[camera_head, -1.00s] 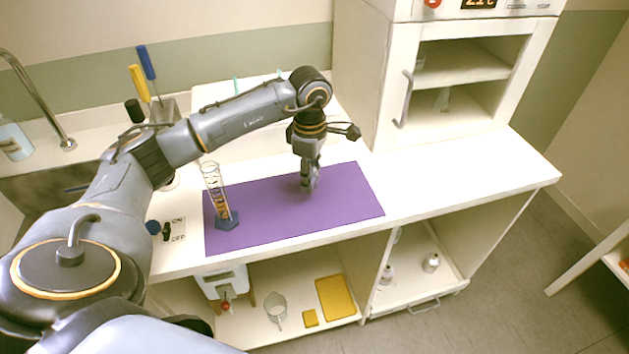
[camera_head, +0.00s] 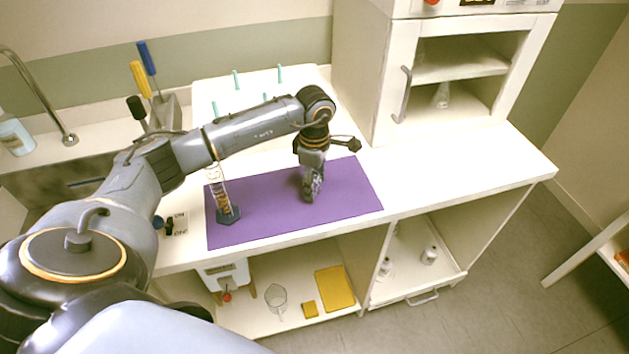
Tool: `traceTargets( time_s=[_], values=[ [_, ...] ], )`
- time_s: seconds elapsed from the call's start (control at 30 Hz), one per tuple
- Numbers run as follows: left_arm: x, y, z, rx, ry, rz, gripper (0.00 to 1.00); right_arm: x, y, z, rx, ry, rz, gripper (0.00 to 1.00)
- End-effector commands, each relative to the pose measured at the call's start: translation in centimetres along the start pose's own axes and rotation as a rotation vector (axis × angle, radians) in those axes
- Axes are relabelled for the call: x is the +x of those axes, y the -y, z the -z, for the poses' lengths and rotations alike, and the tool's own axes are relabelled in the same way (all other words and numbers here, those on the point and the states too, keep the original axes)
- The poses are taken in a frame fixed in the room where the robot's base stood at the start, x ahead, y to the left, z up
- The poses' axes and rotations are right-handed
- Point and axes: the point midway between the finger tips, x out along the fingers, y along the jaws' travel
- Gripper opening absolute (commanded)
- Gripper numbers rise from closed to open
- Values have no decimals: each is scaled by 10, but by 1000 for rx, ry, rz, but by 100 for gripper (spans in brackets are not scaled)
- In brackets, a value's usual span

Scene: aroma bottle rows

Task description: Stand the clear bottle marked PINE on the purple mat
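The purple mat (camera_head: 262,225) lies flat on the white counter. My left gripper (camera_head: 310,195) points down over the middle of the mat, close to its surface. Its fingers are small and seen partly from behind, so I cannot tell whether they are open or shut, or whether they hold anything. I cannot make out a bottle marked PINE. Two small pale bottles, one (camera_head: 429,256) and another (camera_head: 386,266), stand in the lower right compartment, their labels too small to read. My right gripper is not in view.
A graduated cylinder (camera_head: 222,196) with a blue base stands on the mat's left part. A white rack with teal pegs (camera_head: 237,80) is behind my arm. A cabinet (camera_head: 388,90) stands at the back right. The right counter (camera_head: 470,165) is clear.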

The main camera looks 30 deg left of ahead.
Motion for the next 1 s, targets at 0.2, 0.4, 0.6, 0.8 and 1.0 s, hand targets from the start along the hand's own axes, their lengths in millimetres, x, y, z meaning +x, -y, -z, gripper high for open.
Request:
traceTargets(
  time_s=[0.2,0.4,0.6,0.8,1.0],
  values=[
    [-1,0,0,0,0,0,56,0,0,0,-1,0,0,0],
    [-16,-2,0,-2,2,-4,56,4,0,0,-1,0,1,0],
    [-58,-2,0,0,2,-7,56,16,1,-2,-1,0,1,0],
    [-98,-1,0,0,1,-5,56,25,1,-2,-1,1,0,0],
    [-119,0,0,-1,1,-2,56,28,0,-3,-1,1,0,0]
  ],
)
